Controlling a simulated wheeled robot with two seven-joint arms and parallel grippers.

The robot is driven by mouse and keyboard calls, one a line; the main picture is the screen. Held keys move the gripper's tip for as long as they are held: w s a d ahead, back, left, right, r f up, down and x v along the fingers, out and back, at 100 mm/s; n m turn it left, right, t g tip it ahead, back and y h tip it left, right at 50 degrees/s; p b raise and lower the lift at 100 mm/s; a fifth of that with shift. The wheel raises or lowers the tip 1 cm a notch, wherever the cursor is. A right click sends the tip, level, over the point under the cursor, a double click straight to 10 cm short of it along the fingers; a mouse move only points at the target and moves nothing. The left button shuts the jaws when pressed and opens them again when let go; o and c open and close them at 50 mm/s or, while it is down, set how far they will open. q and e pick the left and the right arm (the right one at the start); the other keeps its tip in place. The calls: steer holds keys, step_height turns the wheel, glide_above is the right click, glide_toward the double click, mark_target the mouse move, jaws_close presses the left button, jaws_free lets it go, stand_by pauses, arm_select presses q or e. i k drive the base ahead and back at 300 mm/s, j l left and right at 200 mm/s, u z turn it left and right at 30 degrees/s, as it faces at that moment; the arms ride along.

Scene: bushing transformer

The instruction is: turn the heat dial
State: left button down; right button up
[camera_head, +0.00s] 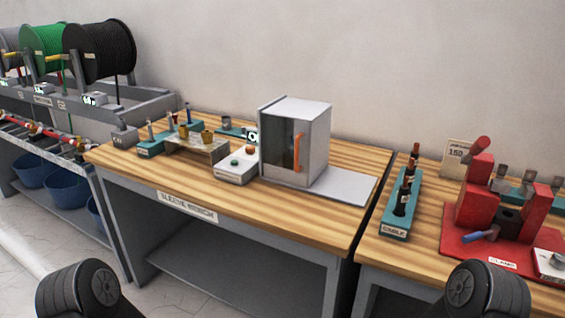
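A white control box (236,171) stands on the wooden bench, left of a grey oven-like cabinet (313,137). A small display with a pale lit symbol (252,135) shows beside the cabinet. The cabinet has a dark glass door with an upright orange handle (298,151), and the door looks shut. Neither of my grippers is in view; only dark rounded parts of my arms show at the bottom corners.
A flat grey plate (345,187) lies right of the cabinet. The bench front is clear.

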mark_target(250, 149)
steer(key=j+z, duration=0.1)
steer(key=z, duration=0.8)
steer(key=j+z, duration=0.4)
steer(key=j, duration=0.15)
steer(key=k+j+z, duration=0.1)
steer(key=j+z, duration=0.3)
steer(key=j, duration=0.15)
steer(key=k+j+z, duration=0.15)
steer(key=j+z, duration=0.25)
steer(key=j, duration=0.15)
steer(key=k+j, duration=0.15)
steer(key=j, duration=0.2)
steer(key=k+j, duration=0.1)
steer(key=j, duration=0.2)
steer(key=k+j, duration=0.15)
steer(key=j, duration=0.2)
steer(key=k+j, duration=0.1)
steer(key=j, duration=0.2)
steer(key=z, duration=0.05)
